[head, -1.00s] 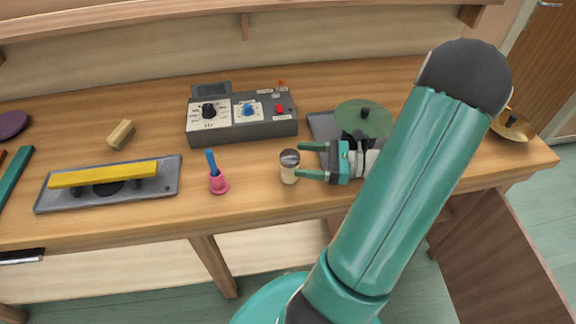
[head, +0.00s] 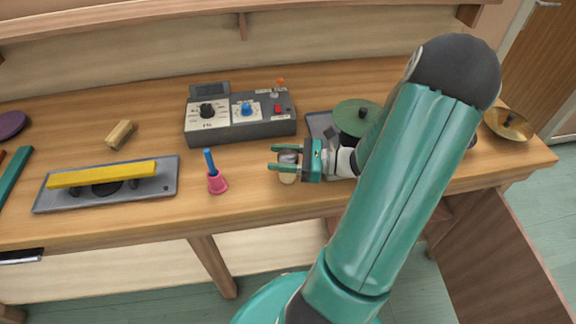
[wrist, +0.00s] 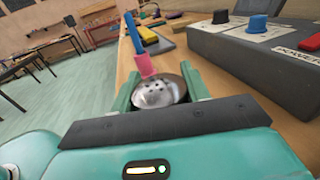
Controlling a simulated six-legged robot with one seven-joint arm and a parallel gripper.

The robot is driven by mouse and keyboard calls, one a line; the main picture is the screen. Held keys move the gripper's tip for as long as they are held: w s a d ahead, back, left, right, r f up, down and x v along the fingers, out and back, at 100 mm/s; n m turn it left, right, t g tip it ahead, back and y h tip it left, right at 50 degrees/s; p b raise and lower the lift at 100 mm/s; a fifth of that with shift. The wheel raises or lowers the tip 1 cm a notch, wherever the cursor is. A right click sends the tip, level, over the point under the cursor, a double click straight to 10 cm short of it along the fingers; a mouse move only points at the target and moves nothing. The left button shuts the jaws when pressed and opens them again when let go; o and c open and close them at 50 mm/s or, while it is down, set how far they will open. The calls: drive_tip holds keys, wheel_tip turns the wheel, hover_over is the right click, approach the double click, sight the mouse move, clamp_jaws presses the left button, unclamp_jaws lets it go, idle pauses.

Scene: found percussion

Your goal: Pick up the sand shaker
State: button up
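The sand shaker (head: 288,178) is a small cream container with a perforated metal cap, standing on the workbench in the head view. In the wrist view its metal cap (wrist: 158,92) shows between the two fingers. My gripper (head: 280,157) is open, with its green fingers reaching over either side of the shaker's top. The gripper also fills the lower part of the wrist view (wrist: 155,90). A gap between the fingers and the shaker is hard to judge. The shaker's lower body is hidden in the wrist view.
A grey control box (head: 240,133) lies behind. A green disc (head: 352,115) on a stand is to the right. A yellow bar (head: 100,174) on a grey plate lies left. The bench's front strip is clear.

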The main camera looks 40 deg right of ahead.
drive_tip(key=shift+c, duration=1.2)
drive_tip(key=shift+r, duration=0.2)
